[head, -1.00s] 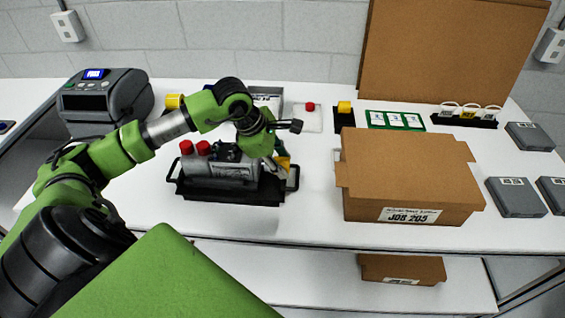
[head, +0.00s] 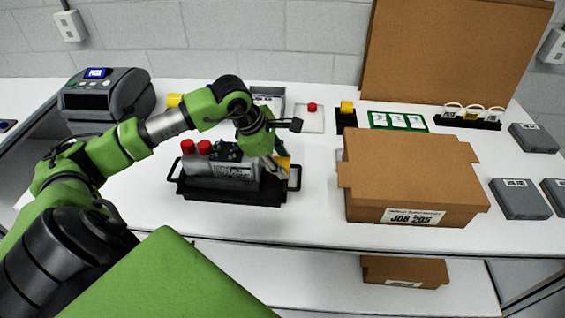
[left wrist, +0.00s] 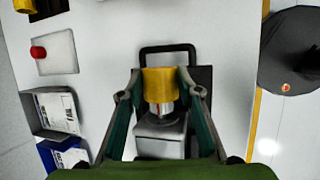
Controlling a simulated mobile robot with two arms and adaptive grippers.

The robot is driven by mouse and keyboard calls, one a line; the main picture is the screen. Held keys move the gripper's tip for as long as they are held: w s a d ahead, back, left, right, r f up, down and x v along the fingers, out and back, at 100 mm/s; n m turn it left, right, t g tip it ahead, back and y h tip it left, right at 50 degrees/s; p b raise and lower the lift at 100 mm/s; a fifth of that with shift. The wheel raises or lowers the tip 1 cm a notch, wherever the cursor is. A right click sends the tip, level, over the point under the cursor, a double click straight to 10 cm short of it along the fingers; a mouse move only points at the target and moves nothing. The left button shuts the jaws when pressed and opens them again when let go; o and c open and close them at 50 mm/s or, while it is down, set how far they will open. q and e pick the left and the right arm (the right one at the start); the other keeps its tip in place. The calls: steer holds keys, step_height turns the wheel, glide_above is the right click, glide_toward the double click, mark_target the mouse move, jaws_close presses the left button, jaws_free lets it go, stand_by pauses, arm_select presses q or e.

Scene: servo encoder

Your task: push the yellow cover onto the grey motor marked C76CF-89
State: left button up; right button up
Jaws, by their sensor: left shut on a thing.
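The yellow cover (left wrist: 160,83) is between the fingers of my left gripper (left wrist: 159,73), which is shut on it. The cover also shows partly in the head view (head: 285,163). It is in line with the silver neck of a grey motor (left wrist: 159,133) and appears to meet it; some bare neck shows between cover and motor body. I cannot tell how deep the neck sits inside. In the head view the grey motor (head: 222,169) lies in a black handled tray (head: 240,200), its label too small to read. My left gripper (head: 281,160) is at its right end. My right gripper is not in view.
Red caps (head: 204,147) stand behind the motor at the tray's left. A cardboard box (head: 410,175) marked JOB 205 stands right of the tray. A label printer (head: 105,97) is at back left. White table in front of the tray is clear.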

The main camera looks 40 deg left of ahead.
arm_select(q)
steer(key=shift+s+a+b, duration=0.5)
steer(key=shift+a+b, duration=0.3)
steer(key=shift+b, duration=0.2)
stand_by(1.3)
steer(key=shift+s+a+b, duration=0.2)
steer(key=shift+a+b, duration=0.25)
steer(key=shift+b, duration=0.4)
stand_by(1.2)
steer(key=o, duration=0.8)
steer(key=shift+s+r, duration=0.1)
steer(key=shift+r, duration=0.1)
steer(key=v, duration=0.8)
steer(key=shift+a, duration=0.1)
steer(key=shift+v, duration=1.05)
steer(key=shift+s+r, duration=0.3)
steer(key=shift+r, duration=0.4)
